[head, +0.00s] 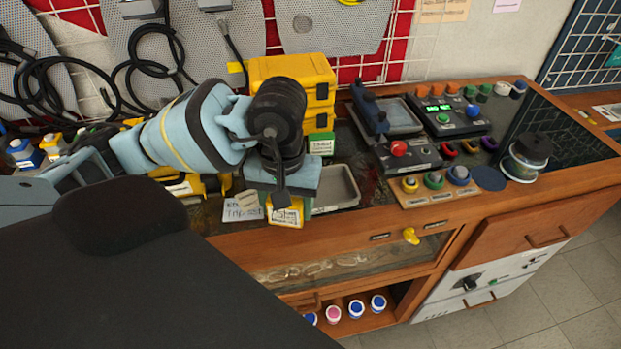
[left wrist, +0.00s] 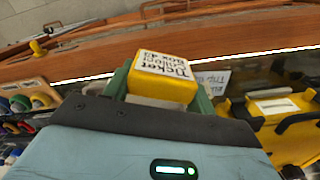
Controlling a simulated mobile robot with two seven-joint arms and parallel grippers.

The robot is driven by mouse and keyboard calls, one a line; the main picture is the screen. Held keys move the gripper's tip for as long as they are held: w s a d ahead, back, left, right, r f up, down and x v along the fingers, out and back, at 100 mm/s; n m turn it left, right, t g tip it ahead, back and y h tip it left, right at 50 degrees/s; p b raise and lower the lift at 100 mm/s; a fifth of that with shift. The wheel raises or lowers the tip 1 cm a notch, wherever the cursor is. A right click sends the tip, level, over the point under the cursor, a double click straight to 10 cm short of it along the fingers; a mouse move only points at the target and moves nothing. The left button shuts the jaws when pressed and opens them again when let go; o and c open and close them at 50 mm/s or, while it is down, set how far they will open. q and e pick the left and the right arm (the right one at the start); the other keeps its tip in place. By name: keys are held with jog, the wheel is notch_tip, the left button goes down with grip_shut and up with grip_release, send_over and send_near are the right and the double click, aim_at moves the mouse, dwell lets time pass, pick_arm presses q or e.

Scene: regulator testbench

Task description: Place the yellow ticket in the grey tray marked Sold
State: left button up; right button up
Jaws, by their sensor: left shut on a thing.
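The yellow ticket (head: 285,214) is a small yellow block with a white lettered label. My left gripper (head: 284,192) is shut on it above the front edge of the bench. In the left wrist view the ticket (left wrist: 165,76) sits between the green fingers of the left gripper (left wrist: 160,92), label up. A shallow grey tray (head: 343,187) lies just right of the gripper, partly hidden by it. Another grey tray (head: 403,116) lies farther back to the right. I cannot read a Sold mark on either tray. My right gripper is not in view.
A white handwritten card (head: 242,207) lies left of the ticket. Yellow boxes (head: 291,75) stand behind the gripper. A red-button box (head: 408,153) and coloured knobs (head: 434,181) stand to the right. A yellow tap-like knob (head: 410,236) sticks out from the bench front.

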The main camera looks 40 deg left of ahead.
pick_arm(q)
jog(key=w, duration=0.3)
jog(key=w+a, duration=0.1)
jog(key=w, duration=0.2)
jog(key=w+a, duration=0.1)
jog(key=w, duration=0.2)
jog(key=shift+w+a+f+p, duration=0.1)
jog(key=shift+a+f+p, duration=0.1)
jog(key=shift+f+p, duration=0.2)
jog(key=shift+w+a+f, duration=0.1)
jog(key=shift+w+a, duration=0.1)
jog(key=shift+w, duration=0.35)
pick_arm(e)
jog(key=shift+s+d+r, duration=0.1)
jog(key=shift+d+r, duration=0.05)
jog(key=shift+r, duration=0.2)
pick_arm(q)
jog(key=shift+w, duration=0.1)
jog(key=shift+w+a, duration=0.1)
jog(key=shift+w, duration=0.25)
notch_tip(320, 180, down, 3)
jog(key=shift+f, duration=0.3)
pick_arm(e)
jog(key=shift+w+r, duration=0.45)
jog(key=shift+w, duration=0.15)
